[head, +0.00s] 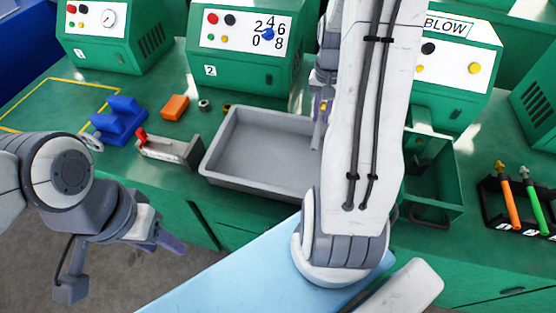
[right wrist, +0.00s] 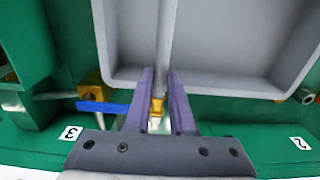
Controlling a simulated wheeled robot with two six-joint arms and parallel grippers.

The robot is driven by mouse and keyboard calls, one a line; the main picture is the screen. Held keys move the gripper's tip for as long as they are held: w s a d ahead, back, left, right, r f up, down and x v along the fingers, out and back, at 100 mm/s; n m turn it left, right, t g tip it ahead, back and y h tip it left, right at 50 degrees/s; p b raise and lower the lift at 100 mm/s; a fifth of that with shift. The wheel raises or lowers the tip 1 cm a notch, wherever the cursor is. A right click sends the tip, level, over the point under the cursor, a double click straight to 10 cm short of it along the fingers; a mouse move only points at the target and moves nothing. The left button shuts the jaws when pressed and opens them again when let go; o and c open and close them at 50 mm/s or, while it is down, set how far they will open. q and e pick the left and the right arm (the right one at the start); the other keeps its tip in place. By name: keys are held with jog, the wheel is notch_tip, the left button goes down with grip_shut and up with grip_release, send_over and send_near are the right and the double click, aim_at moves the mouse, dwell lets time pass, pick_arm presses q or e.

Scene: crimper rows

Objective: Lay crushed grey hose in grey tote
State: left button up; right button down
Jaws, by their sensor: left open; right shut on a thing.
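The grey tote (head: 212,165) is a shallow open tray in the middle of the bench. Its visible floor looks empty in the head view. In the right wrist view the tote (right wrist: 235,81) lies beyond my right gripper (right wrist: 160,75), which is shut on the grey hose (right wrist: 166,40). The hose appears as a straight grey length over the tote, with a brass-coloured end between the fingers; its crushed part cannot be made out. In the head view my right arm hides most of that gripper (head: 320,108) and the hose. My left gripper (head: 170,240) is open and empty, before the bench.
A red-handled grey fixture (head: 170,150), a blue block (head: 118,118) and an orange block (head: 174,107) lie left of the tote. A green bin (head: 440,200) stands right of it. A black rack (head: 500,212) holds orange and green hoses. Green machines (head: 240,65) line the back.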

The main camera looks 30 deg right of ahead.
jog(key=p, duration=0.1)
send_over(281, 159)
notch_tip(281, 159, down, 7)
jog(key=shift+d+r, duration=0.1)
jog(key=shift+f, duration=2)
jog(key=shift+f, duration=0.15)
jog(key=c, duration=0.8)
grip_release()
jog(key=shift+o, duration=0.2)
